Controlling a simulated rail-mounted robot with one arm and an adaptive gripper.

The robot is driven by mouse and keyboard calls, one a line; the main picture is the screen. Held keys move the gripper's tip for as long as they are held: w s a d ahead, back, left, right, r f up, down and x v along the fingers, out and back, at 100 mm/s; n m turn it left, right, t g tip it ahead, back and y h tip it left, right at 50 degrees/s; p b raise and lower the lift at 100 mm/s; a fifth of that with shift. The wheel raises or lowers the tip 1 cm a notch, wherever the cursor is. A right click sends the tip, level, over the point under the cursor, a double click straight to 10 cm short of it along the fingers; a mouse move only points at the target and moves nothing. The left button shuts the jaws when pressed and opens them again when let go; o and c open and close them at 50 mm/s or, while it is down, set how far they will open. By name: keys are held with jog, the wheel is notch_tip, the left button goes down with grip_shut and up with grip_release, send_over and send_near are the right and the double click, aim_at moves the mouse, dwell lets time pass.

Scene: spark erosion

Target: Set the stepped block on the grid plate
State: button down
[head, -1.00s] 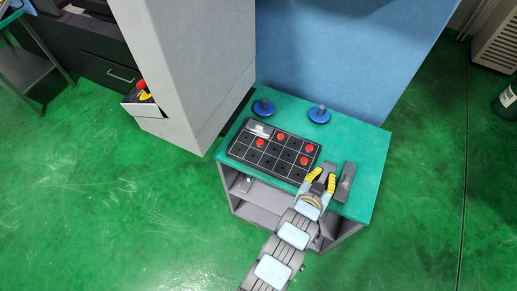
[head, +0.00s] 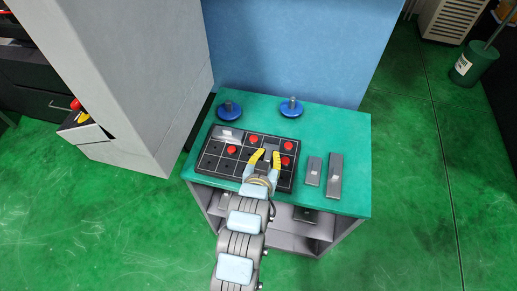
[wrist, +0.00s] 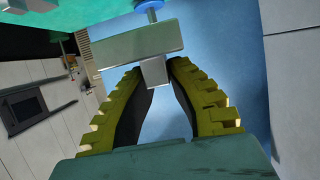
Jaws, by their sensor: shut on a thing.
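My gripper (head: 265,158) is over the right part of the black grid plate (head: 209,163) in the head view. Its yellow fingers are shut on the grey stepped block (wrist: 140,46). In the wrist view the block shows a wide bar with a narrower part between the fingertips. In the head view the block is a small dark grey shape between the fingers. The plate lies on the green tabletop, with red round pieces in several cells and a light grey block (head: 228,135) at its far left. I cannot tell whether the held block touches the plate.
Two grey blocks, a shorter one (head: 313,171) and a longer one (head: 335,176), lie right of the plate. Two blue knob-like pieces (head: 230,111) and (head: 291,107) stand behind it. A blue wall rises at the back and a grey column (head: 130,80) at the left.

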aim_at(268, 145)
jog(key=shift+w+f+b, duration=0.45)
jog(key=shift+w+b, duration=0.2)
jog(key=shift+b, duration=0.4)
jog(key=b+x, duration=0.1)
jog(key=x, duration=0.3)
jog(key=a+b+x, duration=0.1)
jog(key=x, duration=0.1)
jog(key=shift+w+d+b, duration=0.1)
jog(key=shift+w+b, duration=0.2)
jog(key=shift+w, duration=0.15)
jog(key=w+f, duration=0.5)
jog(key=shift+f+b, duration=0.2)
jog(key=shift+b, duration=0.2)
jog(key=shift+w+f, duration=0.25)
jog(key=shift+f, duration=0.2)
jog(key=shift+f+b, duration=0.3)
jog(key=shift+f, duration=1.25)
jog(key=shift+f, duration=0.55)
jog(key=c, duration=1.2)
grip_release()
